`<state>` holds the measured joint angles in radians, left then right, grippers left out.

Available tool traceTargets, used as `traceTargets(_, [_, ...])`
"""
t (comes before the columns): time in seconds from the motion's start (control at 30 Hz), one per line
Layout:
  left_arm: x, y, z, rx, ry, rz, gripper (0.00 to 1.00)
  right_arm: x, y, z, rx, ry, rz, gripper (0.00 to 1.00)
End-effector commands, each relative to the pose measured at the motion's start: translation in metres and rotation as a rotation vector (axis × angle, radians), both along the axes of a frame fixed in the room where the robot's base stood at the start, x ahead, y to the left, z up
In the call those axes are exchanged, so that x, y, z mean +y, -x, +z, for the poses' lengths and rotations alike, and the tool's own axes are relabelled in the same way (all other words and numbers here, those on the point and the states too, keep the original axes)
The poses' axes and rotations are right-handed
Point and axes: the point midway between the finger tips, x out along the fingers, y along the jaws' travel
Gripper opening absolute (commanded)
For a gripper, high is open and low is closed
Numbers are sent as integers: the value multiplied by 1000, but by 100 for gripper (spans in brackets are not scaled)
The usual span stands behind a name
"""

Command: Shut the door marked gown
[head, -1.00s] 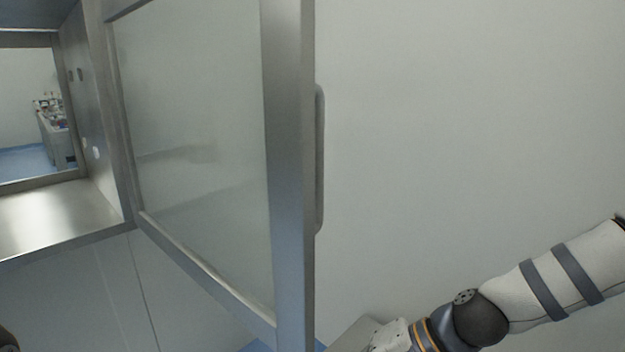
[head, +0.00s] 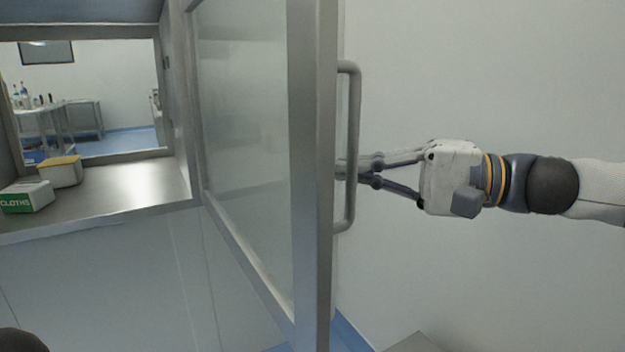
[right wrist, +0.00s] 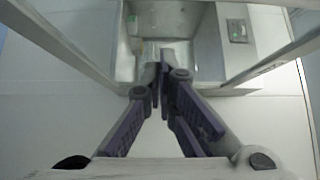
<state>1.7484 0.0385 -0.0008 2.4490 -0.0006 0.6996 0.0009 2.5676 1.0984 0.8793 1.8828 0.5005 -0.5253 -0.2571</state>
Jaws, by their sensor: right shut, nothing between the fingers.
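An open hatch door (head: 312,200) with a frosted glass pane and metal frame stands in the middle of the head view, swung out from the opening at left. No gown marking is legible on it. Its bar handle (head: 351,145) is on the right side of the frame. My right gripper (head: 348,170) comes in from the right, fingers shut and empty, with the tips at the handle bar's mid height; I cannot tell whether they touch it. In the right wrist view the closed fingertips (right wrist: 160,62) point toward the chamber. My left gripper is not in view.
The steel chamber (head: 125,190) at left holds a green-and-white box (head: 27,196) marked CLOTHS and a yellow-topped box (head: 60,171). A room with tables shows through its far window. A plain wall (head: 490,80) fills the right side of the head view.

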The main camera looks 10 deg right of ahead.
Motion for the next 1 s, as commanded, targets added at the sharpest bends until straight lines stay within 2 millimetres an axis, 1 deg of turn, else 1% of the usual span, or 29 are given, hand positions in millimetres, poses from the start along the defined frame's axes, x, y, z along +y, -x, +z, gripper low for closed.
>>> traceTargets(0.03, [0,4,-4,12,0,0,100,10,-5,-5,7,2,3,0])
traceTargets(0.1, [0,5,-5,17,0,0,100,23,-7,-4,6,1,4,0])
traceTargets(0.2, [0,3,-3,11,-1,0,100,38,1,0,1,0,2,0])
traceTargets(0.33, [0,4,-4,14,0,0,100,50,6,0,0,1,0,0])
traceTargets(0.47, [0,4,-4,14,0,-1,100,55,7,0,0,1,-1,0])
traceTargets(0.87, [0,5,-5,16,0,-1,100,56,8,0,0,1,1,0])
traceTargets(1.0, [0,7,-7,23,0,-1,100,61,10,-1,2,1,10,0])
